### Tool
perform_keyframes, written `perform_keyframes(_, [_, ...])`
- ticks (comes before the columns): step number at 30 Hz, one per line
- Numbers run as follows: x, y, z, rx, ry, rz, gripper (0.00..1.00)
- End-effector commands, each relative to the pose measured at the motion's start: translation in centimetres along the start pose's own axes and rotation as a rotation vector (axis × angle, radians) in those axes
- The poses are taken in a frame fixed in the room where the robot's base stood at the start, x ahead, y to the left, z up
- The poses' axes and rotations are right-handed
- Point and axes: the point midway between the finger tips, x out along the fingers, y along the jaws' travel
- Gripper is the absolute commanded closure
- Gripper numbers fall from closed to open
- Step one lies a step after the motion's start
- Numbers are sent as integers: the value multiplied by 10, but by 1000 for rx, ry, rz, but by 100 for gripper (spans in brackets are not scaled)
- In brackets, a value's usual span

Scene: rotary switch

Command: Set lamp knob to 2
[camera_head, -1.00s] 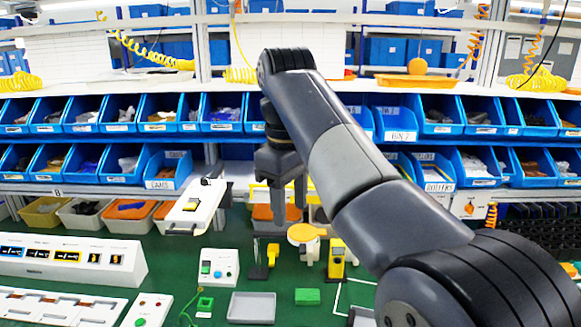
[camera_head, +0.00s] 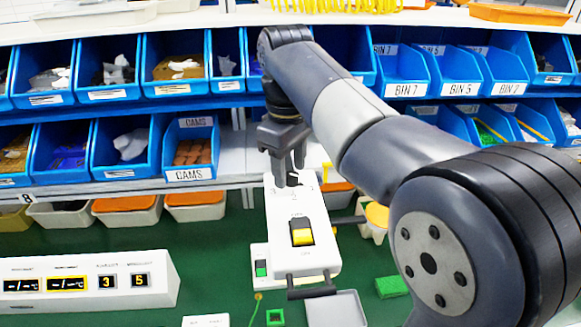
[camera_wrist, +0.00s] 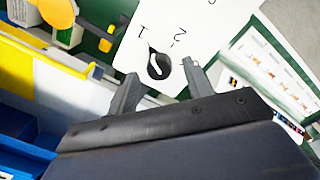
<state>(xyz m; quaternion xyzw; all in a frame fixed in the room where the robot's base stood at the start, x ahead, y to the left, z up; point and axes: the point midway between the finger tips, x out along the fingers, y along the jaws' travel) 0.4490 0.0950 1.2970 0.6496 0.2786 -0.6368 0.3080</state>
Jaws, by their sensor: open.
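The lamp knob (camera_wrist: 158,66) is a small black dial with a white pointer line on a white panel (camera_wrist: 200,30). Printed 1, 2 and a partly cut-off mark stand around it. The pointer appears to aim towards 1. In the head view the knob (camera_head: 293,180) sits at the far end of the white box (camera_head: 282,240), partly hidden by my gripper (camera_head: 288,168). My gripper (camera_wrist: 160,72) is open, with one finger on each side of the knob. I cannot tell whether either finger touches it.
A white display console (camera_head: 85,282) stands left. A grey tray (camera_head: 335,310) and a green block (camera_head: 391,287) lie nearby. Blue bins (camera_head: 190,152) line the back.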

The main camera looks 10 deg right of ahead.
Motion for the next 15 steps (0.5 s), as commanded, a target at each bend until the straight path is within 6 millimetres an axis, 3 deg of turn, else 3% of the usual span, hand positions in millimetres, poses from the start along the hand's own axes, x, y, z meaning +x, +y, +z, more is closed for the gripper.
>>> perform_keyframes(12, [8,0,0,0,0,0,52])
perform_keyframes(15, [8,0,0,0,0,0,60])
